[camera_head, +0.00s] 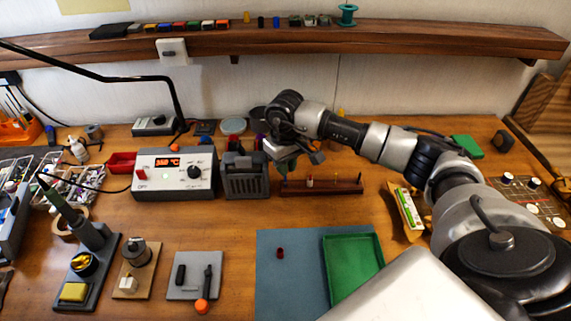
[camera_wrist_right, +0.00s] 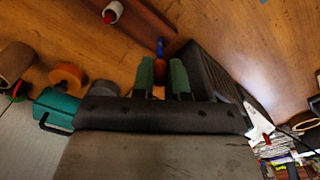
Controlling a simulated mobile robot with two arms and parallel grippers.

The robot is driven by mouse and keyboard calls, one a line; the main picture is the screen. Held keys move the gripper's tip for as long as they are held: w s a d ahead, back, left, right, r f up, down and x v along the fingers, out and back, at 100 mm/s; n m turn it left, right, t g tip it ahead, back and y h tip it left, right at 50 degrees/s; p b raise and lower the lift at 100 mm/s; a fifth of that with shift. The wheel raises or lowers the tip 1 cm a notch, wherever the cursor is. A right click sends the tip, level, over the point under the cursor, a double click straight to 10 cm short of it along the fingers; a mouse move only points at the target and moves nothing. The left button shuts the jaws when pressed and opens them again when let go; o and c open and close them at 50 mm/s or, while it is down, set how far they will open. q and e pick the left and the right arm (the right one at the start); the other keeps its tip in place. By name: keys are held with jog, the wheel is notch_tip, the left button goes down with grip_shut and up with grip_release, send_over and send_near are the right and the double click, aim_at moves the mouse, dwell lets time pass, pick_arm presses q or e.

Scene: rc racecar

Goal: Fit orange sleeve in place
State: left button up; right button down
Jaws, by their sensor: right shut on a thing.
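My right gripper (camera_head: 284,152) is above the back of the bench, between the dark grey ribbed box and the wooden rack. In the right wrist view its two green fingers (camera_wrist_right: 161,80) are shut on a small orange piece, the orange sleeve (camera_wrist_right: 159,92), which is mostly hidden between them. A small blue piece (camera_wrist_right: 160,47) shows just past the fingertips; I cannot tell whether it touches the sleeve. The sleeve cannot be made out in the head view. My left gripper is not in view.
The dark red wooden rack (camera_head: 340,187) holds a pale piece (camera_head: 310,182). The ribbed box (camera_head: 246,180) and soldering station (camera_head: 174,175) stand to the left. A green tray (camera_head: 352,264) and a dark red cylinder (camera_head: 281,253) lie on the blue mat (camera_head: 295,290) in front.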

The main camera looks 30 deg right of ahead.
jog(key=shift+b, duration=0.9)
dwell(1.6)
jog(key=shift+f+b, duration=1.3)
jog(key=shift+f, duration=0.1)
jog(key=shift+r, duration=0.15)
jog(key=shift+r+p, duration=0.5)
jog(key=shift+r, duration=0.4)
jog(key=shift+b, duration=0.75)
dwell(1.1)
jog(key=shift+f+b, duration=0.9)
jog(key=shift+f, duration=0.15)
